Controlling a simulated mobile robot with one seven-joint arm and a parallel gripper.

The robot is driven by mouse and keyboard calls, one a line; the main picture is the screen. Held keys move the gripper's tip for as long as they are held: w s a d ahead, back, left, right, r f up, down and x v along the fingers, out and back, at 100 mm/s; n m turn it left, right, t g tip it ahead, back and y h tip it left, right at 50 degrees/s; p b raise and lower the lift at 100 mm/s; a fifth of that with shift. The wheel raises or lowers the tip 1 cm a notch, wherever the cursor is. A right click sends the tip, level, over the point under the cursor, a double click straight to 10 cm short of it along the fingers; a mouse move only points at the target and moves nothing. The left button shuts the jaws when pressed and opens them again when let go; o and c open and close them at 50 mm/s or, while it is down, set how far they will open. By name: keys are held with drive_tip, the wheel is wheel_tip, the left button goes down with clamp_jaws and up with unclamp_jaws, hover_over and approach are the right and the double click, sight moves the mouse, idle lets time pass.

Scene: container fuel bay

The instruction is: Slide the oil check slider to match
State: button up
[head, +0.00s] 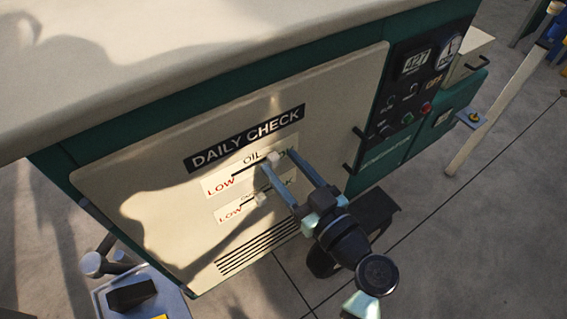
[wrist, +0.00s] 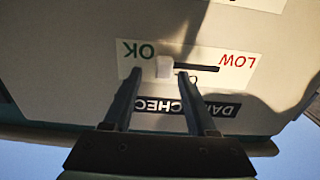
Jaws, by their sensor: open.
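The oil check slider is a small white knob (head: 274,157) on a dark slot in the upper label (head: 212,186), with red LOW at the left end and OK at the right. The knob stands near the OK end. The wrist view sees it upside down, with the knob (wrist: 163,67) close to the green OK and the slot running toward LOW. My gripper (head: 276,161) is open at the panel, its two fingers on either side of the knob. In the wrist view, the fingertips (wrist: 160,75) show gaps to the knob. One finger partly hides OK in the head view.
A second slider knob (head: 260,199) sits on the label just below, near its middle. A DAILY CHECK plate (head: 244,139) is above. Vent slots (head: 255,247) lie below. A dark control panel (head: 411,90) with a red button is to the right.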

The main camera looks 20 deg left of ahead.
drive_tip(key=b+v, duration=0.2)
drive_tip(key=v, duration=1)
drive_tip(key=shift+s, duration=0.1)
